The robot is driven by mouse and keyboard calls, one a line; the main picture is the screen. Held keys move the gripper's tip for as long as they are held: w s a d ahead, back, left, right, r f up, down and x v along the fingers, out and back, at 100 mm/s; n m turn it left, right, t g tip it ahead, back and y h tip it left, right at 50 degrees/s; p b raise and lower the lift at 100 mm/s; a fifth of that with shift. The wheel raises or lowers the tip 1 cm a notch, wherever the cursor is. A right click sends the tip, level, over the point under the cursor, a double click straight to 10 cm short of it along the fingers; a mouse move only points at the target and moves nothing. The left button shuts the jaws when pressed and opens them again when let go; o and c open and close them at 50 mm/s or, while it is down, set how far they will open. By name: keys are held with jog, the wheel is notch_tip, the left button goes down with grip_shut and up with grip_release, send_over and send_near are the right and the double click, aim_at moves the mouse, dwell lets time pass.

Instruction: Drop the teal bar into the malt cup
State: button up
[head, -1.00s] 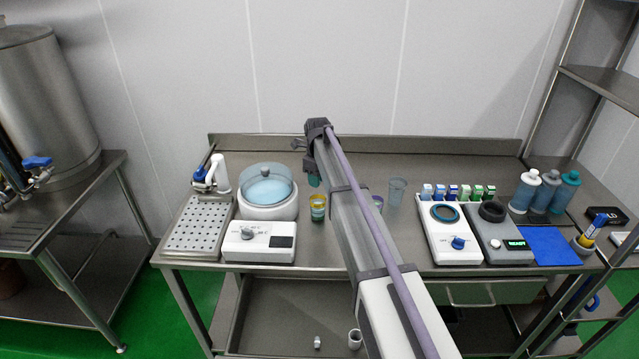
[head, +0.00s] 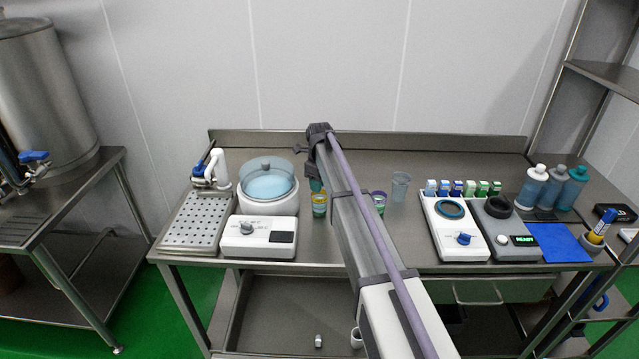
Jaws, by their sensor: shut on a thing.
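The teal bar (head: 316,185) shows as a small teal patch beside my arm, just above a yellow-rimmed cup (head: 319,211). My gripper (head: 313,177) is mostly hidden behind my arm link; it is shut on the teal bar. The yellow-rimmed cup stands upright on the steel table. A purple-rimmed cup (head: 380,203) stands just right of my arm, partly hidden by it. A clear cup (head: 400,187) stands further right. I cannot read which cup is the malt cup.
A lidded blue-filled bowl machine (head: 268,205) stands left of the yellow-rimmed cup, beside a perforated tray (head: 195,225). At right are a white dial unit (head: 465,240), a grey unit reading READY (head: 503,254), small coloured blocks (head: 469,188), bottles (head: 552,188) and a blue mat (head: 560,243).

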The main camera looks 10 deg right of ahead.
jog(key=o, duration=1)
notch_tip(320, 180, up, 11)
jog(key=p, duration=1.1)
jog(key=s+f+n+b, duration=0.1)
jog(key=s+n, duration=0.8)
jog(key=s, duration=0.4)
jog(key=s+f+n+b, duration=0.2)
jog(key=s+n, duration=0.6)
jog(key=s, duration=0.5)
jog(key=s+f+n+b, duration=0.1)
jog(key=s+n, duration=0.8)
jog(key=s, duration=0.4)
jog(key=shift+f+n, duration=0.25)
jog(key=shift+n, duration=0.05)
